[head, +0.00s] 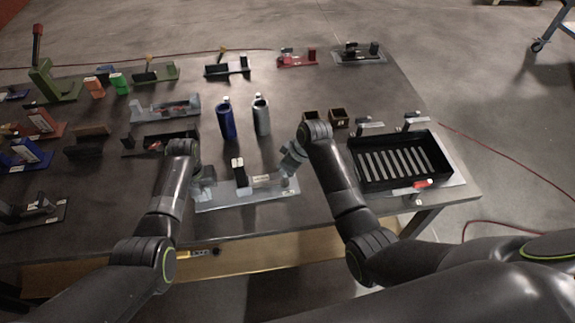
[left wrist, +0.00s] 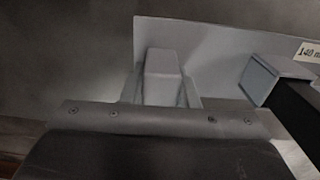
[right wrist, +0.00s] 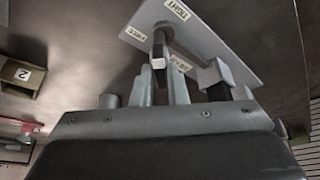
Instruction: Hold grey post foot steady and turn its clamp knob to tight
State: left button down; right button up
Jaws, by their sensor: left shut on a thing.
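The grey post foot (head: 250,197) lies near the table's front edge, with a black upright on its plate. My left gripper (head: 205,178) is at its left end. In the left wrist view it is shut on a grey block (left wrist: 162,75) of the foot. My right gripper (head: 287,166) is over the plate's right end. In the right wrist view, its fingers (right wrist: 162,82) are apart, pointing at the clamp knob (right wrist: 159,48), a dark bar with a pale end. The knob is near the fingertips; contact cannot be told. A TIGHT label (right wrist: 177,9) and other labels are on the plate.
A black slotted tray (head: 400,160) is at the right. Blue (head: 227,120) and grey (head: 261,116) cylinders stand behind the foot. Small numbered boxes (head: 339,118) are behind my right arm. Other fixtures fill the left and back.

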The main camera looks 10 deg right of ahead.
jog(key=o, duration=0.3)
jog(key=shift+o, duration=0.2)
jog(key=v, duration=1.2)
